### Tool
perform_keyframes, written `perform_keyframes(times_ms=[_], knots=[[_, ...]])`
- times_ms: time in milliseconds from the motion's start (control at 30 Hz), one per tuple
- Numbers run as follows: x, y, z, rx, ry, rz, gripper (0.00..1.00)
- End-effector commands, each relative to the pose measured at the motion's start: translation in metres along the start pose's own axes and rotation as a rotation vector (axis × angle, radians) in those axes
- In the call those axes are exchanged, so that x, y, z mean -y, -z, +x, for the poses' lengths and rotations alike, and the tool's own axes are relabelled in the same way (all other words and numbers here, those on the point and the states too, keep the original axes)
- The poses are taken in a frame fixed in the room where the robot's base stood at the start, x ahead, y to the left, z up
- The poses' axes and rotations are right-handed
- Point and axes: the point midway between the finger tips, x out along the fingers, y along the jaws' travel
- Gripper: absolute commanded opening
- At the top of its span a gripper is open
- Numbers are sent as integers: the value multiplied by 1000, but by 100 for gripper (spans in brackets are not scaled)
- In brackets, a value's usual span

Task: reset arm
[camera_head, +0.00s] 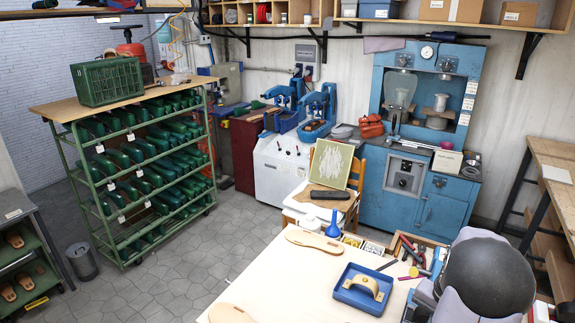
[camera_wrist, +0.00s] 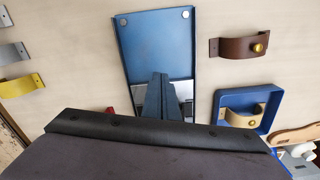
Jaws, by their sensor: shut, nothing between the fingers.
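My gripper (camera_wrist: 160,78) shows in the wrist view with its two grey-blue fingers together and nothing between them. It is over a blue rectangular plate or tray (camera_wrist: 158,45) with two round fasteners at its far corners; I cannot tell the height between them. In the head view, part of my arm fills the lower right corner and my fingers cannot be made out. The pale worktable (camera_head: 270,285) lies in front of and beside my arm.
A blue tray (camera_head: 345,296) with a tan strap (camera_head: 363,285) is on the table; it also shows in the wrist view (camera_wrist: 265,97). A brown strap (camera_wrist: 238,47) lies nearby. Soles (camera_head: 313,241), a blue bottle (camera_head: 333,224) and a tool box (camera_head: 420,245) stand near the table's far edge.

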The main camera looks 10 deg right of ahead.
Motion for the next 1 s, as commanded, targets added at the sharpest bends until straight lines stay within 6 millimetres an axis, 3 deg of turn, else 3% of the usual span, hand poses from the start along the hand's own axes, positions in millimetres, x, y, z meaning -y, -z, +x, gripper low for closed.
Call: perform_keyframes(times_ms=[100, 233, 500, 600, 800, 1000], knots=[[-10, -47, 25, 84, -14, -94, 0], [-11, -98, 31, 135, -19, -200, 0], [26, -215, 22, 160, -44, -536, 0], [40, -247, 17, 138, -50, -671, 0], [80, -274, -1, 33, -19, -901, 0], [102, -292, -8, -7, -1, -1024, 0]])
